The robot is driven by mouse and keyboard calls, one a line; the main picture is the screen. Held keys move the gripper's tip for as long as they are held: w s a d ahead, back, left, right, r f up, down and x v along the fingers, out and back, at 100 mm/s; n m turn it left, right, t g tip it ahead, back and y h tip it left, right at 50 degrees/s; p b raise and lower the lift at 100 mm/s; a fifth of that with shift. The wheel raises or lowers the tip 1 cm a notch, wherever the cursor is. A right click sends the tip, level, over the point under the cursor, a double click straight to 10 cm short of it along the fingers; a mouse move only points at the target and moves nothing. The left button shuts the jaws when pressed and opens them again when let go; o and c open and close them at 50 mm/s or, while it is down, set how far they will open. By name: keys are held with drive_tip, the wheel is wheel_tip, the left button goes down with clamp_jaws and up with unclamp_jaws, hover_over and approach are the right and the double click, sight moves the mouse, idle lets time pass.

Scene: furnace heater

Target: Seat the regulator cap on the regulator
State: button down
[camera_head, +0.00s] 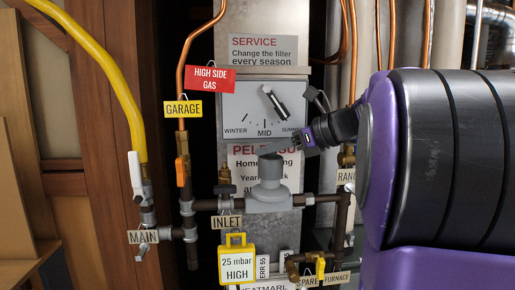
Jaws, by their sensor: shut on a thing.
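The grey regulator (268,195) sits on the horizontal pipe below the dial panel, with a round upright neck on top. My gripper (288,145) reaches in from the right, just above the regulator's neck. It is shut on a small grey piece that appears to be the regulator cap (272,147). The cap looks tilted and sits just above or at the neck's top. I cannot tell whether the two touch. The fingers hide part of the cap.
My arm fills the right side. A dial panel (235,105) with a black-and-white pointer stands behind. A red tag (210,79), a yellow GARAGE tag (183,109) and copper pipes are to the left. A yellow 25 mbar tag (237,262) hangs below the regulator.

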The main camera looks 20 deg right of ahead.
drive_tip(key=shift+f, duration=0.1)
drive_tip(key=c, duration=0.6)
unclamp_jaws()
drive_tip(key=p+v, duration=0.2)
drive_tip(key=v, duration=1.5)
drive_tip(key=shift+s, duration=0.1)
